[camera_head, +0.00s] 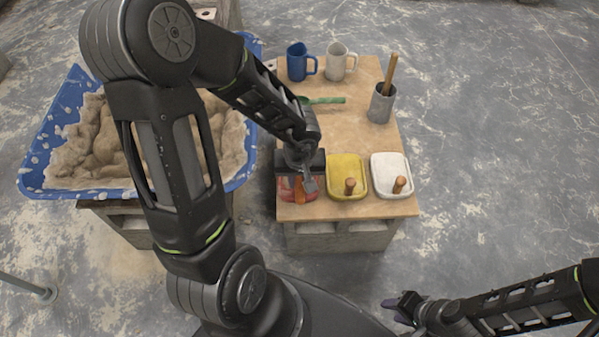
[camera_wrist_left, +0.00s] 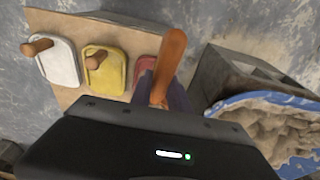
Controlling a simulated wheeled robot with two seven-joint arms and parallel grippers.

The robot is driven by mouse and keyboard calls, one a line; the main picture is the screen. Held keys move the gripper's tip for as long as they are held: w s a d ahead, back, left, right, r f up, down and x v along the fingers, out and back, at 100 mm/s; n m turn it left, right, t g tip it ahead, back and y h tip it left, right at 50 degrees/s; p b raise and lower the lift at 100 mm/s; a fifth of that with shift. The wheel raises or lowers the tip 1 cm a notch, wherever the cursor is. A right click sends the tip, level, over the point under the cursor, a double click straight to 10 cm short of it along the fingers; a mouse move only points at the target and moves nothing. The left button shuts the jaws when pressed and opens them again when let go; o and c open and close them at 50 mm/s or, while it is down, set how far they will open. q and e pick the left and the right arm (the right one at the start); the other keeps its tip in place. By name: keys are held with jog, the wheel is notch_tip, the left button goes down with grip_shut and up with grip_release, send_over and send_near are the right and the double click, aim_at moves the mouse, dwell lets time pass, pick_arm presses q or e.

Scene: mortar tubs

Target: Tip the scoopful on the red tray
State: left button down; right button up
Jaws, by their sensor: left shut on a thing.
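The red tray (camera_head: 286,192) sits at the front left corner of the wooden board, mostly hidden under my left gripper; its edge shows in the left wrist view (camera_wrist_left: 143,70). My left gripper (camera_head: 301,180) is over the red tray, shut on a tool with an orange handle (camera_wrist_left: 170,58). The tool's far end and any load on it are hidden, so I cannot tell whether it holds mortar. My right gripper (camera_head: 405,308) is at the lower right, away from the board; its jaws are too unclear to read.
A yellow tray (camera_head: 336,165) and a white tray (camera_head: 384,164), each with a wooden handle, stand right of the red one. Behind are a green scoop (camera_head: 328,100), a blue mug (camera_head: 297,64), a white mug (camera_head: 336,62) and a grey pot (camera_head: 380,106). A blue tub (camera_head: 38,160) holds mortar.

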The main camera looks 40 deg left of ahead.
pick_arm(q)
jog(key=shift+w+a+r+g+h+p, duration=0.65)
jog(key=shift+w+r+g+p, duration=0.15)
jog(key=shift+p, duration=2.05)
jog(key=shift+w+a+r+g+h+p, duration=0.5)
jog(key=shift+w+r+g+h+p, duration=0.3)
jog(key=shift+p, duration=2)
jog(key=shift+w+a+f+g+h+p, duration=0.25)
jog(key=shift+w+a+g+h+p, duration=0.3)
jog(key=shift+w+g+p, duration=0.4)
jog(key=shift+w+a, duration=0.1)
jog(key=shift+a, duration=0.2)
jog(key=shift+w+a+g+h+b, duration=0.15)
jog(key=shift+w+g+h+b, duration=0.15)
jog(key=shift+b, duration=0.1)
jog(key=shift+w+a+r+g+b, duration=0.3)
jog(key=shift+r+g+b, duration=0.05)
jog(key=shift+g+b, duration=0.1)
jog(key=shift+r, duration=0.1)
jog(key=shift+r+t, duration=0.15)
jog(key=shift+t, duration=0.15)
